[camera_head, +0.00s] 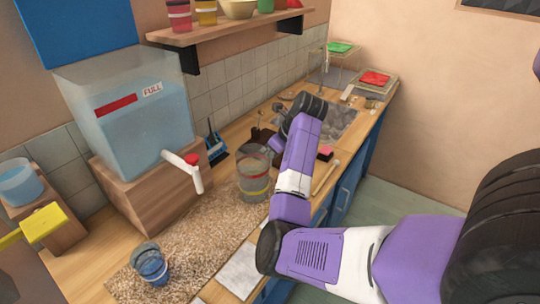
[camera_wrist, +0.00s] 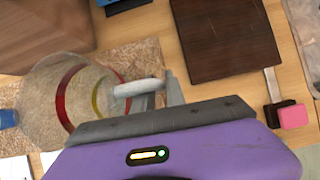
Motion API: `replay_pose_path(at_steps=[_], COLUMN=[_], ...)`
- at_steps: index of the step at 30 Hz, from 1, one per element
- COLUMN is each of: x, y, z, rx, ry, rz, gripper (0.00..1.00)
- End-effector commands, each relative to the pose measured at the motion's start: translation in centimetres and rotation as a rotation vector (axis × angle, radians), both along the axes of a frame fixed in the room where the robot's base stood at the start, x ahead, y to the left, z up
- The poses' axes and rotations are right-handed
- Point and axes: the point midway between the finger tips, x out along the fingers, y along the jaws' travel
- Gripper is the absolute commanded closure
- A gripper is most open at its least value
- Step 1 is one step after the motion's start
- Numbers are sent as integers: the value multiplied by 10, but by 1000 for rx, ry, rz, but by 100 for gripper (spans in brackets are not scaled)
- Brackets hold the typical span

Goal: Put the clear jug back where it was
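The clear jug (camera_head: 253,182), see-through with a red and a yellow band, is upright over the speckled mat below the tap in the head view. I cannot tell whether its base touches the mat. In the wrist view the jug (camera_wrist: 85,95) is at the left, its pale handle (camera_wrist: 130,88) pointing toward my gripper (camera_wrist: 160,95). The fingers are at the outer end of the handle, one on each side as far as I can see. Whether they press on it is unclear. My arm partly hides the gripper in the head view.
A water tank (camera_head: 135,115) with a white, red-topped tap (camera_head: 190,165) stands on a wooden block left of the jug. A blue cup (camera_head: 150,264) is on the speckled mat (camera_head: 205,235). A dark brown board (camera_wrist: 225,38) and a pink block (camera_wrist: 293,117) lie to the right.

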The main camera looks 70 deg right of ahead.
Motion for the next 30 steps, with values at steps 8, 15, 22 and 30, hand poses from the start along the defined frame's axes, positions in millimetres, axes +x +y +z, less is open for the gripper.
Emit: replay_pose_path(at_steps=[8,15,22,30], x=[0,-2,-21,-39], y=[0,0,5,11], z=[0,8,45,81], rx=[0,-1,-3,0], ry=[0,-1,-2,1], rz=[0,-1,-2,0], gripper=[66,66,66,66])
